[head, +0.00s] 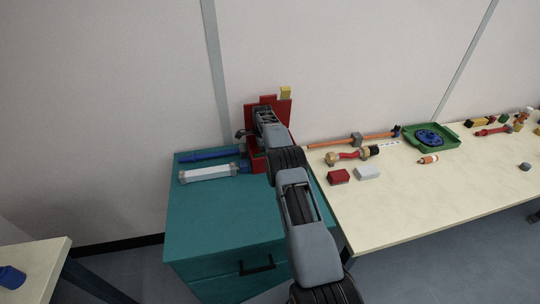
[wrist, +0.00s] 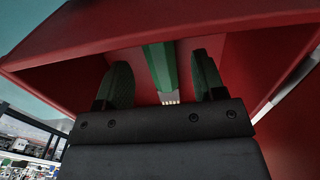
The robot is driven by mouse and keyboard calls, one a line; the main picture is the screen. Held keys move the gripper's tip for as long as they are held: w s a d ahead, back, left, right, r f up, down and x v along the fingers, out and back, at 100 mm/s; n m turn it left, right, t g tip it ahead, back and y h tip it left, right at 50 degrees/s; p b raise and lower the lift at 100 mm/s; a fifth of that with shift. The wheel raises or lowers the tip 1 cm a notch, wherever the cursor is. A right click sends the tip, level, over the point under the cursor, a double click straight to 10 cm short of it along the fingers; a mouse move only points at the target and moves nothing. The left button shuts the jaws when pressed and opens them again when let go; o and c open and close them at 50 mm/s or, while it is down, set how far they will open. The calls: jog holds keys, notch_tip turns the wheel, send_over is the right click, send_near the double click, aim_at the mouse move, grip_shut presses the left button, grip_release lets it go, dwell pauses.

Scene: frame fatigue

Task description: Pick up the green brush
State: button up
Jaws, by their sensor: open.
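The green brush (wrist: 158,62) shows in the wrist view as a green bar inside a red box (wrist: 60,50), with pale bristles at its lower end. My gripper (wrist: 163,72) is open. Its two dark fingers reach into the box, one on each side of the green bar, with a gap visible on both sides. In the head view, the red box (head: 284,108) stands on the teal cabinet, and my arm hides much of it. The green brush is hidden there.
A blue rod (head: 208,155) and a white cylinder (head: 207,173) lie on the teal cabinet (head: 220,215) left of the box. The cabinet's front top is clear.

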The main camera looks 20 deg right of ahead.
jog(key=shift+f, duration=1.4)
jog(key=c, duration=1)
